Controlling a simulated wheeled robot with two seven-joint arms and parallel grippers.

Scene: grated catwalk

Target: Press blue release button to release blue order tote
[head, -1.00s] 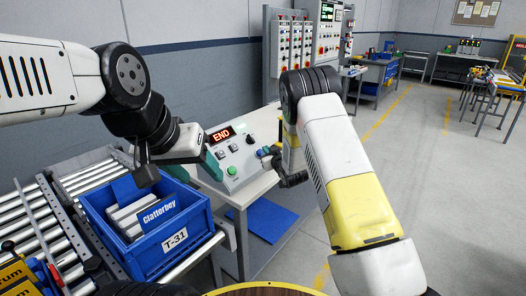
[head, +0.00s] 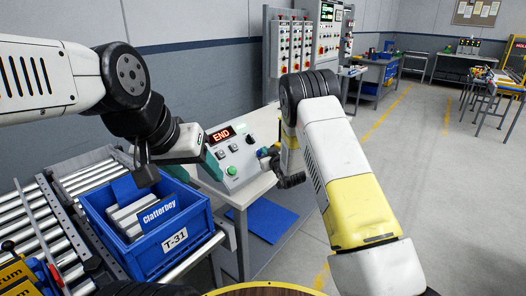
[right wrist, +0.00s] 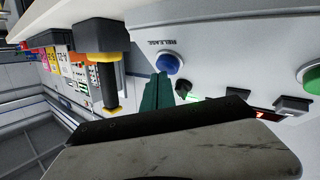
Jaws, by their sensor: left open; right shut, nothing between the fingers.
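The blue order tote (head: 190,249), labelled T-31, sits on the roller conveyor at lower left and holds grey items and a blue Clatterbey card. The grey control box (head: 237,183) stands on a white table with a lit END display. Its blue release button (right wrist: 168,63) sits beside the word RELEASE in the right wrist view. My right gripper (right wrist: 160,82) is shut and empty, its teal tips right by the button's edge; I cannot tell whether they touch. My left gripper (head: 211,165) is open beside the box's left side, above the tote's right edge.
A green button (head: 232,171) and dark knobs share the control box. A blue mat (head: 270,222) lies on the floor below the table. Wall cabinets (head: 292,45) stand behind. The aisle at right is open floor.

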